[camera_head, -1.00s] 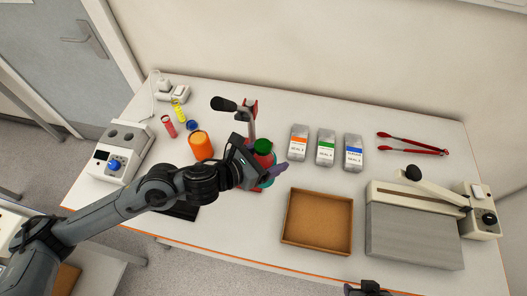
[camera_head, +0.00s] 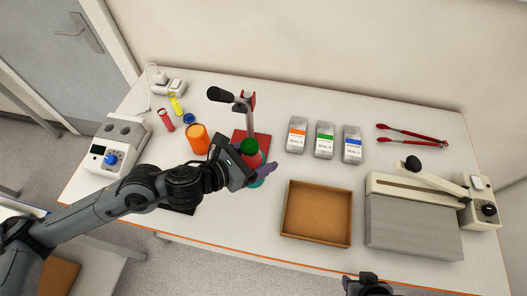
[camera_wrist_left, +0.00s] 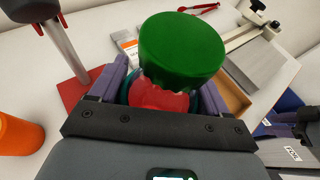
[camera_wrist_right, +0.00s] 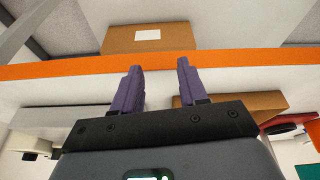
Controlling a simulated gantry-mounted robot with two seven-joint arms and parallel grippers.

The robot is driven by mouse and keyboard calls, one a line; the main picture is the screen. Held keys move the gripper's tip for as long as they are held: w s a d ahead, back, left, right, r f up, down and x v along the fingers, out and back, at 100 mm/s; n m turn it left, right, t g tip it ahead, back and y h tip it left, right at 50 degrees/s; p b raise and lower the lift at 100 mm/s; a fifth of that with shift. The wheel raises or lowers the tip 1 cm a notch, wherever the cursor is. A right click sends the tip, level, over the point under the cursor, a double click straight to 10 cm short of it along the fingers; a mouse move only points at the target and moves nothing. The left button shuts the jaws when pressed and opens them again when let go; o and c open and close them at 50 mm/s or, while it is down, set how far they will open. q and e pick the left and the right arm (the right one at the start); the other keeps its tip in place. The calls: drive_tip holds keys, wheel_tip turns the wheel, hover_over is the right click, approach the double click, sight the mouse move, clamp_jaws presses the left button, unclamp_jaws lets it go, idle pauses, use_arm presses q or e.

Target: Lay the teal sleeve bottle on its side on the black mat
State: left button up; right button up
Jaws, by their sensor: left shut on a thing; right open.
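The teal sleeve bottle (camera_head: 252,158) has a green cap and a red body, with a teal band low on it. My left gripper (camera_head: 258,168) is shut around it. In the left wrist view the green cap (camera_wrist_left: 181,45) rises beyond the purple fingers, and the teal sleeve (camera_wrist_left: 121,92) shows between them. The bottle looks roughly upright; I cannot tell whether its base touches the table. The black mat (camera_head: 182,209) is mostly hidden beneath my left arm, left of the bottle. My right gripper (camera_head: 368,280) is open and empty at the table's front edge; its parted fingers show in the right wrist view (camera_wrist_right: 158,85).
A red-based press stand (camera_head: 262,137) is just behind the bottle. An orange cup (camera_head: 198,138) stands left of it. A brown tray (camera_head: 316,238) lies to the right, with several labelled pouches (camera_head: 324,140) behind it. A sealer (camera_head: 412,232) fills the far right.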

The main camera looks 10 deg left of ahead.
use_arm(q)
drive_tip(key=shift+s+a+b, duration=0.7)
drive_tip(key=shift+s+a, duration=0.55)
drive_tip(key=shift+s, duration=0.3)
drive_tip(key=shift+s+a+b, duration=0.35)
drive_tip(key=shift+s+a, duration=0.2)
drive_tip(key=shift+s, duration=0.3)
drive_tip(key=shift+s+a+b, duration=0.35)
drive_tip(key=shift+s+a, duration=0.15)
drive_tip(key=shift+s, duration=0.3)
wheel_tip(320, 180, up, 12)
drive_tip(key=p, duration=1.2)
drive_tip(key=shift+w, duration=0.15)
drive_tip(key=shift+w+a, duration=0.1)
